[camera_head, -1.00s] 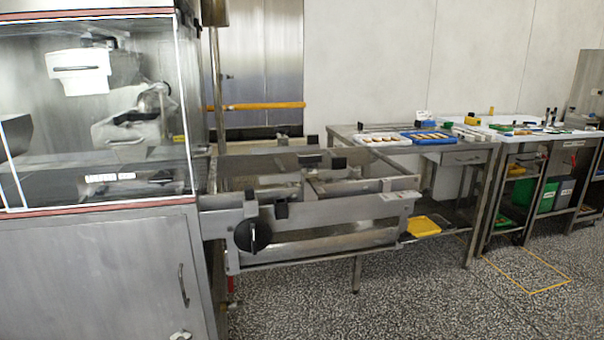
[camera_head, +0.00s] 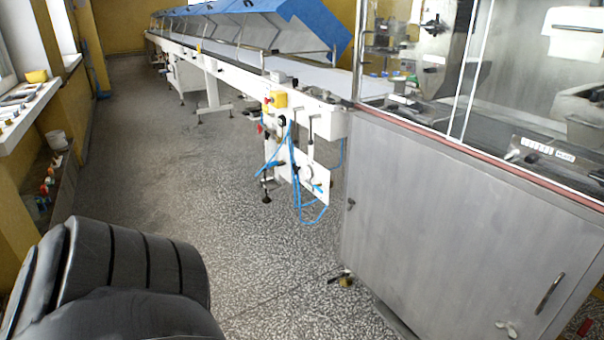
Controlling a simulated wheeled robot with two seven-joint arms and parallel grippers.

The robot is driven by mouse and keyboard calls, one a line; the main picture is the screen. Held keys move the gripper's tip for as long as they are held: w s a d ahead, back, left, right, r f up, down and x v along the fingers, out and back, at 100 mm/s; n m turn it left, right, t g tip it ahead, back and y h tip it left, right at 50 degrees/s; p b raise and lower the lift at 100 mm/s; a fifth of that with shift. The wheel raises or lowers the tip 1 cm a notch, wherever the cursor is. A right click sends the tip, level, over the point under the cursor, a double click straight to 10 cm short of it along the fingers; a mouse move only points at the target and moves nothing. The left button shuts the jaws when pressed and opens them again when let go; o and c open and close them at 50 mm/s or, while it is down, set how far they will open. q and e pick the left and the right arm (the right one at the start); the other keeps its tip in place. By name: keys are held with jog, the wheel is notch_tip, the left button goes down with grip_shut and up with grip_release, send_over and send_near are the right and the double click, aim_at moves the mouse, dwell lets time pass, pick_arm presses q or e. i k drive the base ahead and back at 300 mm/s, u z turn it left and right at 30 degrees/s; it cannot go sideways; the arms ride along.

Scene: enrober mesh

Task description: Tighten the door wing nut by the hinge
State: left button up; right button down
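The steel enrober cabinet (camera_head: 440,215) stands at the right, with a closed lower door and a curved handle (camera_head: 549,293) near its right side. Glass panels (camera_head: 470,75) sit above it. A small dark fitting (camera_head: 350,203) shows on the cabinet's left edge; I cannot tell whether it is a hinge or a wing nut. A small pale piece (camera_head: 507,327) shows low on the front, too small to identify. No wing nut can be made out for sure. Neither gripper is in view; a black ribbed shape at lower left looks like part of my arm.
A long white conveyor (camera_head: 215,55) with raised blue covers (camera_head: 290,22) runs from the cabinet to the far left. Blue hoses (camera_head: 295,175) hang at its near end. A small foot-like part (camera_head: 343,277) sticks out near the floor. Speckled floor (camera_head: 160,165) is open at left.

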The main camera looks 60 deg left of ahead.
aim_at(352, 202)
jog(key=u, duration=1.35)
jog(key=i, duration=2)
jog(key=z, duration=0.1)
